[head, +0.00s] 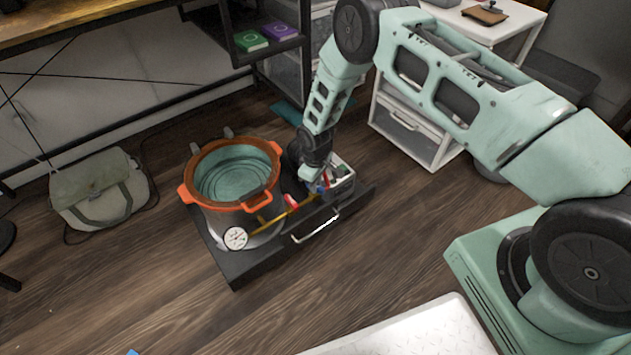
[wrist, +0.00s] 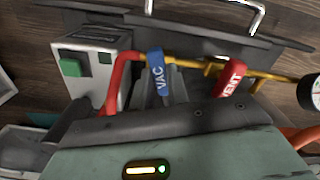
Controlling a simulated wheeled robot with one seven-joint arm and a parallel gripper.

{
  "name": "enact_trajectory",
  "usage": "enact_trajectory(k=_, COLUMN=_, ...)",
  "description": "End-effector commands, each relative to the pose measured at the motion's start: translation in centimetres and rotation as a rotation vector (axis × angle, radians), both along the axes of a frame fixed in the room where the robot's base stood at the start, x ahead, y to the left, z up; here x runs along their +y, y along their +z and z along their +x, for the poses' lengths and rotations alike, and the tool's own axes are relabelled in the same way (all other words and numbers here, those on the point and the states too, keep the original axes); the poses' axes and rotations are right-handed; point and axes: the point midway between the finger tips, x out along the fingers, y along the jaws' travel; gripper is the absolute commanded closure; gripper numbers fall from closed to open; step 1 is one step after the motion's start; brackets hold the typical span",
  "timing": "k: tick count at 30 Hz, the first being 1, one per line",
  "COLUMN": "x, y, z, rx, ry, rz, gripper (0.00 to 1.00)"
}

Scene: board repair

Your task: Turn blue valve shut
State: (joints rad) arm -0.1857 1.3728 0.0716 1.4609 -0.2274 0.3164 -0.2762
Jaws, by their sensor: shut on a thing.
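The blue valve handle (wrist: 157,72), marked VAC, stands on the pipework in the wrist view, where the red hose meets the brass pipe. It shows as a small blue spot in the head view (head: 322,188). My gripper (wrist: 172,84) is shut on the blue handle, its dark fingers partly hidden behind the palm edge. In the head view my gripper (head: 311,176) reaches down to the pipe beside the pump. A red valve handle (wrist: 231,79), marked VENT, is to the right of the blue one, apart from my gripper.
A pot with an orange rim (head: 188,165) stands on a black base (head: 233,277) left of my gripper. A round gauge (head: 235,238) is at the pipe's far end. A grey pump box (wrist: 113,88) with a green switch is close left of the blue handle.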

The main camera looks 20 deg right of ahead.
Motion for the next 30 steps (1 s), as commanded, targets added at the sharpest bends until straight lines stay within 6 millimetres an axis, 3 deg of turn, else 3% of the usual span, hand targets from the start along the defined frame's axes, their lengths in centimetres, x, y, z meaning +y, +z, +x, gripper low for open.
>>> enact_trajectory(k=15, x=0.09, y=0.06, z=0.06, rx=-0.002, ry=-0.334, rz=0.001, gripper=1.00)
enact_trajectory(k=30, x=0.07, y=0.04, z=0.07, rx=-0.002, ry=-0.396, rz=0.001, gripper=1.00)
